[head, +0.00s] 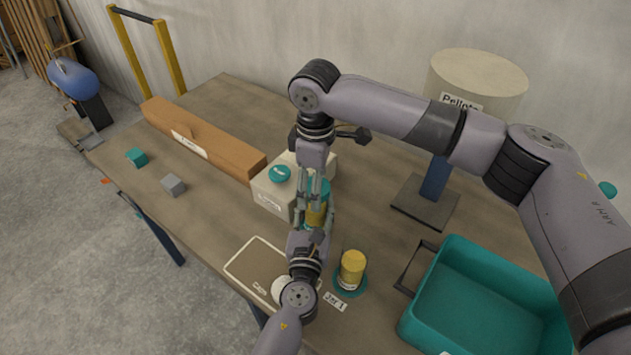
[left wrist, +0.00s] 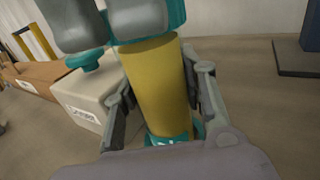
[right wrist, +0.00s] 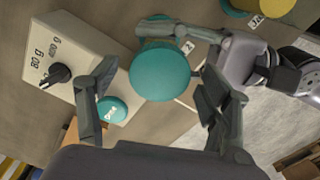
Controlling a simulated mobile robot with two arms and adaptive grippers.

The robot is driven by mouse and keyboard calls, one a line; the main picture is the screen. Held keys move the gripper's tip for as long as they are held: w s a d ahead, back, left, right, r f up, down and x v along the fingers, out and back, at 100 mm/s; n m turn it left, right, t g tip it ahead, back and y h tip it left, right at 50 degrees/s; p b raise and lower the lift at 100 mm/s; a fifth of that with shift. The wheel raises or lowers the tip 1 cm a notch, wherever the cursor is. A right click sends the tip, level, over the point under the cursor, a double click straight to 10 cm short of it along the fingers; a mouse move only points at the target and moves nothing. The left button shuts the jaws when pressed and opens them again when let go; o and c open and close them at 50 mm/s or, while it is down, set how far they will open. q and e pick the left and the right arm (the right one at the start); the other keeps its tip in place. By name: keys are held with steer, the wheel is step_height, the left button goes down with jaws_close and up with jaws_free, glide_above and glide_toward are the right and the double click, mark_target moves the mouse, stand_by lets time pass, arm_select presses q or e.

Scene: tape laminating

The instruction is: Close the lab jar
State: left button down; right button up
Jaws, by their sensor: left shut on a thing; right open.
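The lab jar has a yellow body (left wrist: 155,85) and a round teal lid (right wrist: 158,72) at its top. My left gripper (head: 312,222) is shut on the yellow body from the front side; in the left wrist view its fingers sit on both sides of the body. My right gripper (head: 314,186) is above the jar, open, pointing down with its fingers about the lid. In the left wrist view the lid meets the top of the body; I cannot tell whether it is fully seated. The jar's lower end shows teal; the fingers partly hide the jar in the head view.
A pale box (head: 268,195) with a teal button (head: 279,174) stands just left of the jar. A second yellow jar (head: 352,268) stands in front. A teal bin (head: 480,300) is at right, a brown carton (head: 200,138) at left. Small blocks lie far left.

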steer(key=shift+r, duration=0.1)
arm_select(q)
steer(key=c, duration=0.9)
jaws_free()
arm_select(e)
step_height(320, 180, up, 12)
arm_select(q)
steer(key=s, duration=0.4)
steer(key=s+a, duration=0.1)
steer(key=s, duration=0.7)
steer(key=shift+a, duration=0.25)
